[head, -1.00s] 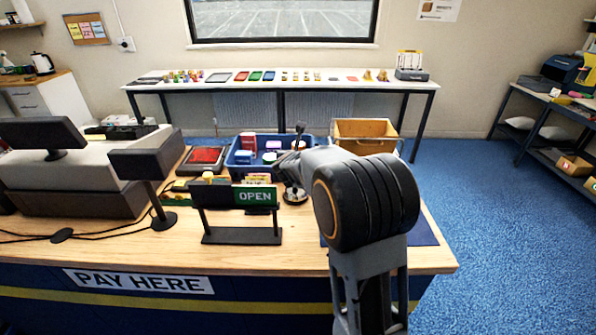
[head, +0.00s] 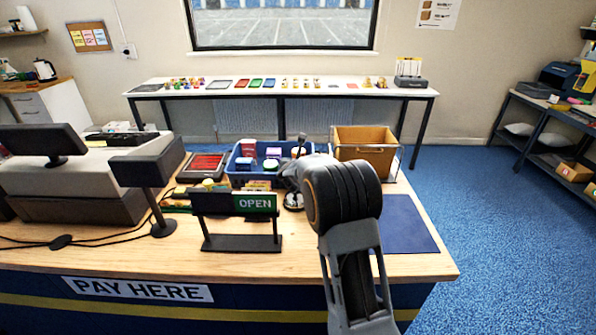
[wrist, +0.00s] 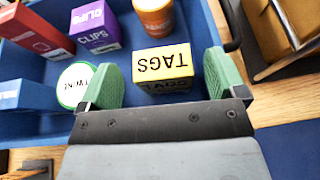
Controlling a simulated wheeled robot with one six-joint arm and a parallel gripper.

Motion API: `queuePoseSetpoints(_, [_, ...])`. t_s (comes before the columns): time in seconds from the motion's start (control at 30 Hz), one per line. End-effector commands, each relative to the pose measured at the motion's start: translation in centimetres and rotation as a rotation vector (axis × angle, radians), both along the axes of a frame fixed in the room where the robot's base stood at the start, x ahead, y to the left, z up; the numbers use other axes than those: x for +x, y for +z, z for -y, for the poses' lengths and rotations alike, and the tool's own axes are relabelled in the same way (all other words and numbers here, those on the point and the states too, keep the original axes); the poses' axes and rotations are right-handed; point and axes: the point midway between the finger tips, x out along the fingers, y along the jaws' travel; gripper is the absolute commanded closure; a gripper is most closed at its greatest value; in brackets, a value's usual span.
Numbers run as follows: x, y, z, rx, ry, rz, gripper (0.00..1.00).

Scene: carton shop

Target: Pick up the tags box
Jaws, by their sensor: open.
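The tags box (wrist: 162,62), yellow with black TAGS lettering, stands in the blue tray (wrist: 45,68) in the wrist view. My gripper (wrist: 165,80) has its two green finger pads spread, one on each side of the box, with small gaps; it holds nothing. I cannot tell how deep the pads reach beside the box. In the head view the blue tray (head: 236,180) sits on the counter, and my arm hides part of it. I cannot clearly make out the tags box there.
A round TWINE container (wrist: 77,85) is close to the left finger. A purple CLIPS box (wrist: 95,27), a red box (wrist: 32,28) and an orange-brown jar (wrist: 154,16) share the tray. A brown bin (head: 365,143) stands right of it. An OPEN sign (head: 255,202) is in front.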

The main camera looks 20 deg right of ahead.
Motion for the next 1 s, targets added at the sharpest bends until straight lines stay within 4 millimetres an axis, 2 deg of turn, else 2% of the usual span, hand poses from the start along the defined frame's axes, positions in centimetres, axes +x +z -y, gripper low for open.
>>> queuePoseSetpoints(0.17, [-0.03,-0.06,0.11,-0.001,-0.002,0.0,0.08])
queuePoseSetpoints(0.7, [-0.03,-0.02,0.04,0.0,-0.001,0.0,0.61])
queuePoseSetpoints(1.0, [-0.01,0.54,0.04,0.0,-0.001,0.002,0.63])
